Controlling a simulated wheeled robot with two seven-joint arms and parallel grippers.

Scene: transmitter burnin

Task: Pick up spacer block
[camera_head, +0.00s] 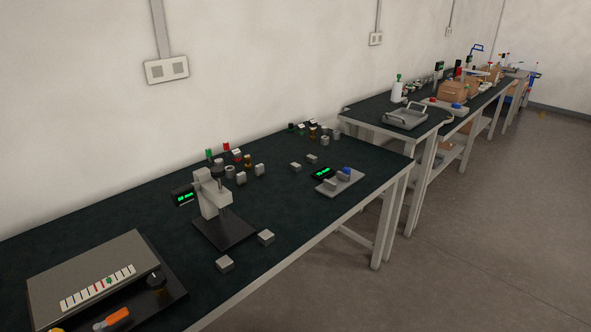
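Small light-grey blocks that could be the spacer block lie on the dark green bench top (120,205). One block (225,263) lies near the bench's front edge, and another block (266,237) lies just right of it, apart from it. Two more grey blocks, one (295,167) and a smaller-looking one (311,158), lie farther back, left of the small grey fixture. I cannot tell which of them is the spacer block. Neither of my grippers is in view.
A grey stand (211,196) with a green display stands behind the front blocks. A grey box (92,272) and an orange-handled tool (112,318) are at the lower left. Several small cylinders (240,177) stand behind the stand. A fixture (340,183) sits at right.

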